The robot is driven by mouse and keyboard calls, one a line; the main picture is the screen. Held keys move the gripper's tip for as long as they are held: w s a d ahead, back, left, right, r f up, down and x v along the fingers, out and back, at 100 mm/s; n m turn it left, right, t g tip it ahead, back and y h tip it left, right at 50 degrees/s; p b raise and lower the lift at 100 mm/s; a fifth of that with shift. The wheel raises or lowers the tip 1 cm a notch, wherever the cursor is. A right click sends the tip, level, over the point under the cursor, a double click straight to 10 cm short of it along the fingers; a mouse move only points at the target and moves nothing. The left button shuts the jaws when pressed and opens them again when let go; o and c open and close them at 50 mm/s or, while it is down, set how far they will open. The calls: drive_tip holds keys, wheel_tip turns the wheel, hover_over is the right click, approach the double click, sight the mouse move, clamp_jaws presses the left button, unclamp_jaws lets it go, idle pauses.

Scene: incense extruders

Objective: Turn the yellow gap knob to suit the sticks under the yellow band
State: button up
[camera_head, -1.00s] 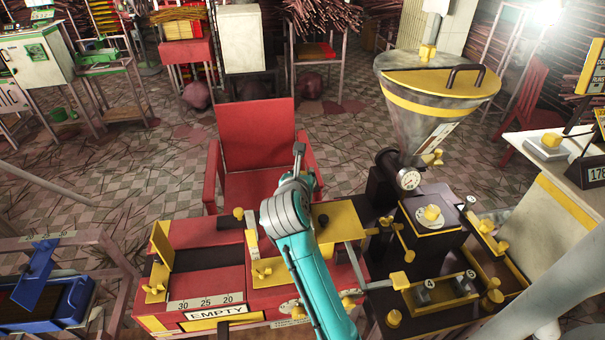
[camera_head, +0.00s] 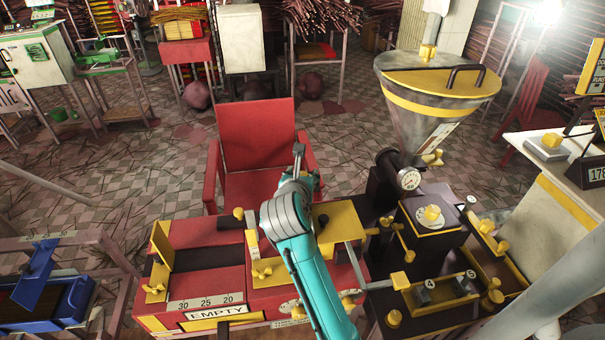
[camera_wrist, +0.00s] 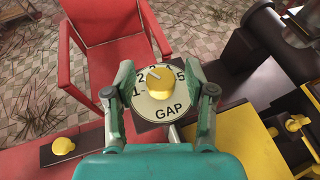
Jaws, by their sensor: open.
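The yellow gap knob (camera_wrist: 159,84) sits in the middle of a pale round dial (camera_wrist: 160,113) marked GAP in the wrist view. Numbers 1, 2 and 5 are readable; those at the top are partly unclear. A small pale mark shows at the knob's upper left, near 2 and 3. My gripper (camera_wrist: 159,72) is open, one finger on each side of the dial, with gaps between fingers and knob. I cannot tell which sticks lie under a yellow band; brown sticks (camera_head: 182,12) lie on a rack at the back.
A red chair (camera_head: 252,140) stands just behind the dial. A steel hopper (camera_head: 425,125) and a yellow-trimmed press rise to the right. A red bench with an EMPTY label (camera_head: 215,315) and yellow flaps (camera_head: 162,242) is at the left. A yellow knob (camera_wrist: 63,146) stands left of the dial.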

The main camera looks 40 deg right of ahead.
drive_tip(key=v, duration=1.1)
drive_tip(key=shift+s, duration=0.1)
drive_tip(key=s+d+r+n+t+h, duration=0.1)
drive_tip(key=s+n+t+h, duration=0.4)
drive_tip(key=s+n+h, duration=0.75)
drive_tip(key=s+a+f+n+t+y, duration=0.35)
drive_tip(key=s+a+n+y, duration=0.2)
drive_tip(key=n+y, duration=0.5)
drive_tip(key=s+a+f+n+t+y, duration=0.3)
drive_tip(key=s+a+n+t+y, duration=0.3)
drive_tip(key=n, duration=0.7)
drive_tip(key=s+a+f+n+g+y, duration=0.4)
drive_tip(key=s+f+n+g+y, duration=0.2)
drive_tip(key=s+f+n+g, duration=0.2)
wheel_tip(320, 180, down, 3)
drive_tip(key=shift+s+a+f+n+y, duration=0.1)
drive_tip(key=shift+s+a+n+y, duration=0.4)
drive_tip(key=shift+n, duration=0.7)
